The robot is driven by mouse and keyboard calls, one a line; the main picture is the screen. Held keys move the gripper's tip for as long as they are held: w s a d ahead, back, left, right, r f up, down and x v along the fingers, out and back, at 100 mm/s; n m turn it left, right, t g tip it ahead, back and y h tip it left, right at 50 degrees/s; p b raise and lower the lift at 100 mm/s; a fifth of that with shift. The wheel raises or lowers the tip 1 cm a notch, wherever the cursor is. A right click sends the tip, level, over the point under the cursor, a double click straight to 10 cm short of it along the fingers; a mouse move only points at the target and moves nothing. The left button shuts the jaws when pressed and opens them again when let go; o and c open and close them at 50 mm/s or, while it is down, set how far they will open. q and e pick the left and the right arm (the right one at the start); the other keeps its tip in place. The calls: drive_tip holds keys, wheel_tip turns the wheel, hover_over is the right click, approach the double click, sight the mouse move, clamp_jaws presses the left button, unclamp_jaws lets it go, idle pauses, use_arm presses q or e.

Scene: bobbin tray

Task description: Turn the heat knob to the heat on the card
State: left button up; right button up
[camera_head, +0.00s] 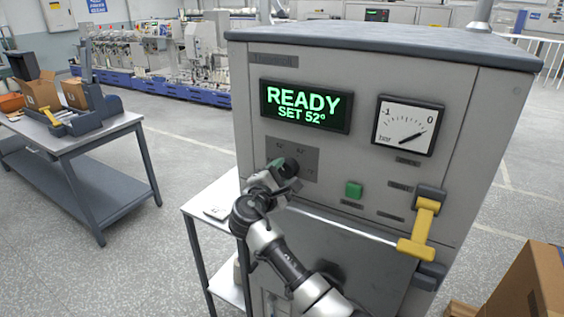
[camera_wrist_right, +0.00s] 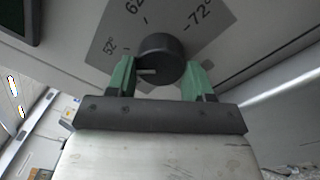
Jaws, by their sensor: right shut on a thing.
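The dark round heat knob (camera_head: 287,167) sits on a grey dial plate (camera_head: 310,155) on the machine's front. In the right wrist view the knob (camera_wrist_right: 162,58) lies between the green fingers of my right gripper (camera_wrist_right: 160,78), which is shut on it. The plate carries 52°, 62° and 72° marks, and a pale line on the knob points left, on the 52° side. The display (camera_head: 305,106) reads READY, SET 52°. A small pale card (camera_head: 217,212) lies on the side table; its writing is too small to read. My right gripper (camera_head: 290,176) partly hides the knob. My left gripper is out of view.
A green button (camera_head: 354,190), a pressure gauge (camera_head: 408,125) and a yellow lever (camera_head: 422,228) are on the machine's front. A bench (camera_head: 95,140) with boxes stands at left. A cardboard box (camera_head: 535,285) is at the lower right.

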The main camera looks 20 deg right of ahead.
drive_tip(key=n+p, duration=0.5)
drive_tip(key=p, duration=0.1)
drive_tip(key=shift+d+r+n, duration=0.1)
drive_tip(key=shift+r+n, duration=0.2)
drive_tip(key=shift+n, duration=0.1)
drive_tip(key=n+p, duration=0.2)
drive_tip(key=shift+f+n, duration=0.15)
drive_tip(key=shift+n, duration=0.15)
drive_tip(key=shift+f+n+y+p, duration=0.1)
drive_tip(key=shift+n+y+p, duration=0.2)
drive_tip(key=shift+n+p, duration=0.25)
drive_tip(key=shift+s, duration=0.1)
drive_tip(key=shift+f, duration=0.1)
drive_tip(key=o, duration=0.9)
